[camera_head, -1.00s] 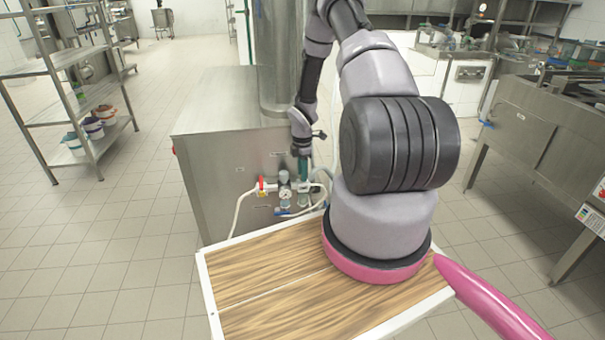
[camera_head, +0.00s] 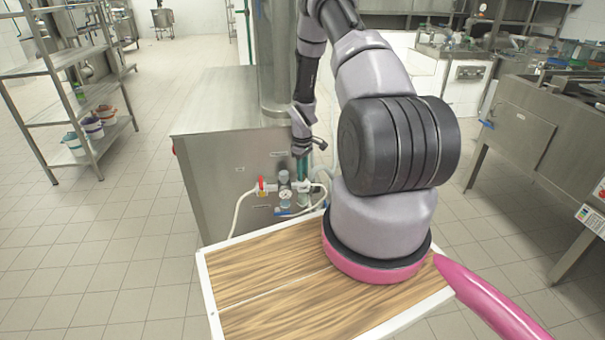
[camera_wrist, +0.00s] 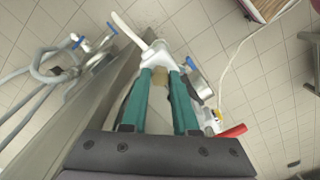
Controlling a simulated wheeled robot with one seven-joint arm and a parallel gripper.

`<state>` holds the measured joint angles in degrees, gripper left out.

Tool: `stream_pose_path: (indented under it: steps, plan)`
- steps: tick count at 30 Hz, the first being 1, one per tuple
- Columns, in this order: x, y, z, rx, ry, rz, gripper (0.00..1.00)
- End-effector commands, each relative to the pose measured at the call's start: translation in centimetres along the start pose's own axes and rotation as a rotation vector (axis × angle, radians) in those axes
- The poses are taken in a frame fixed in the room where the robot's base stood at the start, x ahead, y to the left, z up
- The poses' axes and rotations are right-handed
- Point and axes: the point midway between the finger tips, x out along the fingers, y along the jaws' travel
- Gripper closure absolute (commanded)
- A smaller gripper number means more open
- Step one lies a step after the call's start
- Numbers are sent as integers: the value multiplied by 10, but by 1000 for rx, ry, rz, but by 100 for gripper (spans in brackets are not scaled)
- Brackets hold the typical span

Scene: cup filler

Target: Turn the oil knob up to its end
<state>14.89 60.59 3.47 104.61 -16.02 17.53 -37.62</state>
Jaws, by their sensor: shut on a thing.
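The air-prep unit is on the near side of the steel machine, with a round gauge (camera_head: 285,194), a red-handled valve (camera_head: 261,186) and a clear bowl (camera_head: 304,198) at its right. My gripper (camera_head: 303,178) points straight down onto the top of the right-hand part. The white body (camera_wrist: 160,54) lies just beyond the fingertips.
The steel machine (camera_head: 225,180) stands right beside the gripper. A white hose (camera_head: 237,217) hangs from the valve. In the wrist view the red handle (camera_wrist: 233,131) is to the right, and grey hoses with blue-handled valves (camera_wrist: 78,41) are to the left.

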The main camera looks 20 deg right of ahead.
Motion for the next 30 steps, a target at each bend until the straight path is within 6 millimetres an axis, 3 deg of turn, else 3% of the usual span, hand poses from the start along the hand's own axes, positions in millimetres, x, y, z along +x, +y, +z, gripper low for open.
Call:
stream_pose_path:
  steps: [30]
  plan:
    - [-1, 1, -1, 946, 3, 2, 100]
